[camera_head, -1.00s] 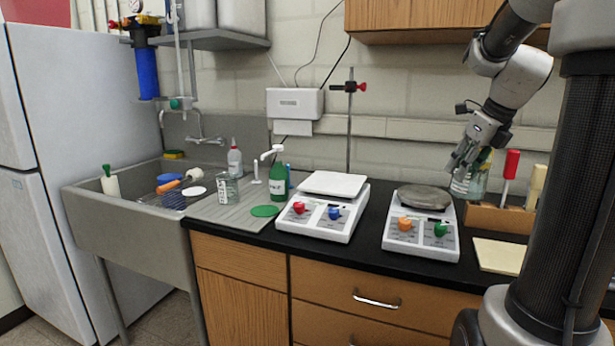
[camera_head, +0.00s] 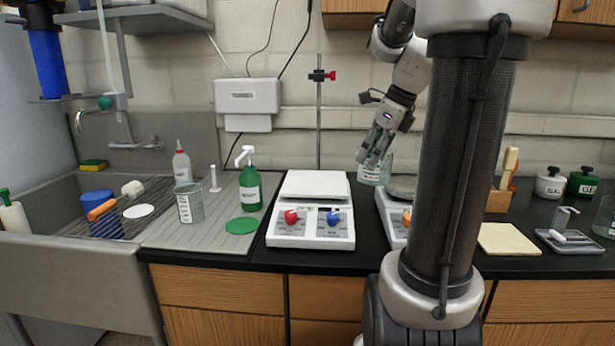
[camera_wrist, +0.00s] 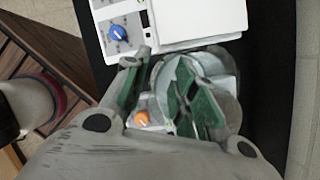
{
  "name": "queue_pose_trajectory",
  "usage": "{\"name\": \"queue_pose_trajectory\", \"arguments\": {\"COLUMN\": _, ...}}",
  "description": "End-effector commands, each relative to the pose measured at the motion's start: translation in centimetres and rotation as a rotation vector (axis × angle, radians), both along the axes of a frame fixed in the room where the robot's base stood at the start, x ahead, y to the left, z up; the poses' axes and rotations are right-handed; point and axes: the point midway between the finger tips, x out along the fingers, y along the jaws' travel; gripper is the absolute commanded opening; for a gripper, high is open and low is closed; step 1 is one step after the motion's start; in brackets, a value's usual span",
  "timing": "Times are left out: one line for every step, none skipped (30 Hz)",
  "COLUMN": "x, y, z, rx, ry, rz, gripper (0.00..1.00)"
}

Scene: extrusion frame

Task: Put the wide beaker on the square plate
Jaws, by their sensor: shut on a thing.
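My gripper (camera_head: 374,150) is shut on a clear glass beaker (camera_head: 374,174) and holds it above the counter, between the two scales. In the wrist view the green-padded fingers (camera_wrist: 165,80) are at the beaker's rim (camera_wrist: 226,82), which hides part of the right scale. The square plate (camera_head: 314,184) is the white top of the left scale, with red and blue knobs. It is bare. It also shows at the top of the wrist view (camera_wrist: 200,18). The beaker is to the right of this plate in the head view.
The right scale (camera_head: 393,224) has a dark round plate (camera_head: 402,187) and is partly hidden by my column. Another beaker (camera_head: 189,203), a green bottle (camera_head: 250,190) and a green disc (camera_head: 241,225) are on the drainboard at left. A stand rod (camera_head: 319,125) rises behind the left scale.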

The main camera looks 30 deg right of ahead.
Motion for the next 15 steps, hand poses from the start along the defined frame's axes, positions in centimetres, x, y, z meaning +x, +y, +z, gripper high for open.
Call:
{"name": "queue_pose_trajectory", "arguments": {"x": 0.5, "y": 0.3, "z": 0.0, "rx": -0.002, "ry": -0.001, "rz": 0.01, "gripper": 0.0}}
{"name": "queue_pose_trajectory", "arguments": {"x": 0.9, "y": 0.5, "z": 0.0, "rx": -0.003, "ry": -0.001, "rz": 0.013, "gripper": 0.0}}
{"name": "queue_pose_trajectory", "arguments": {"x": 1.5, "y": 0.9, "z": 0.0, "rx": -0.003, "ry": -0.002, "rz": 0.017, "gripper": 0.0}}
{"name": "queue_pose_trajectory", "arguments": {"x": 2.1, "y": 1.2, "z": 0.0, "rx": -0.003, "ry": -0.002, "rz": 0.017, "gripper": 0.0}}
{"name": "queue_pose_trajectory", "arguments": {"x": 2.7, "y": 1.6, "z": 0.0, "rx": -0.002, "ry": -0.002, "rz": 0.018, "gripper": 0.0}}
{"name": "queue_pose_trajectory", "arguments": {"x": 3.7, "y": 2.0, "z": 0.0, "rx": -0.003, "ry": -0.003, "rz": 0.017, "gripper": 0.0}}
{"name": "queue_pose_trajectory", "arguments": {"x": 4.3, "y": 2.4, "z": 0.0, "rx": -0.003, "ry": -0.001, "rz": 0.018, "gripper": 0.0}}
{"name": "queue_pose_trajectory", "arguments": {"x": 5.0, "y": 2.8, "z": 0.0, "rx": -0.003, "ry": -0.001, "rz": 0.018, "gripper": 0.0}}
{"name": "queue_pose_trajectory", "arguments": {"x": 6.0, "y": 3.3, "z": 0.0, "rx": -0.002, "ry": -0.001, "rz": 0.017, "gripper": 0.0}}
{"name": "queue_pose_trajectory", "arguments": {"x": 6.8, "y": 3.6, "z": 0.0, "rx": -0.004, "ry": -0.002, "rz": 0.018, "gripper": 0.0}}
{"name": "queue_pose_trajectory", "arguments": {"x": 7.5, "y": 4.0, "z": 0.0, "rx": -0.003, "ry": -0.002, "rz": 0.017, "gripper": 0.0}}
{"name": "queue_pose_trajectory", "arguments": {"x": 8.5, "y": 4.6, "z": 0.0, "rx": -0.002, "ry": -0.001, "rz": 0.016, "gripper": 0.0}}
{"name": "queue_pose_trajectory", "arguments": {"x": 9.2, "y": 5.0, "z": 0.0, "rx": -0.002, "ry": -0.001, "rz": 0.017, "gripper": 0.0}}
{"name": "queue_pose_trajectory", "arguments": {"x": 10.0, "y": 5.4, "z": 0.0, "rx": -0.003, "ry": -0.001, "rz": 0.016, "gripper": 0.0}}
{"name": "queue_pose_trajectory", "arguments": {"x": 11.0, "y": 5.9, "z": 0.0, "rx": -0.002, "ry": -0.002, "rz": 0.016, "gripper": 0.0}}
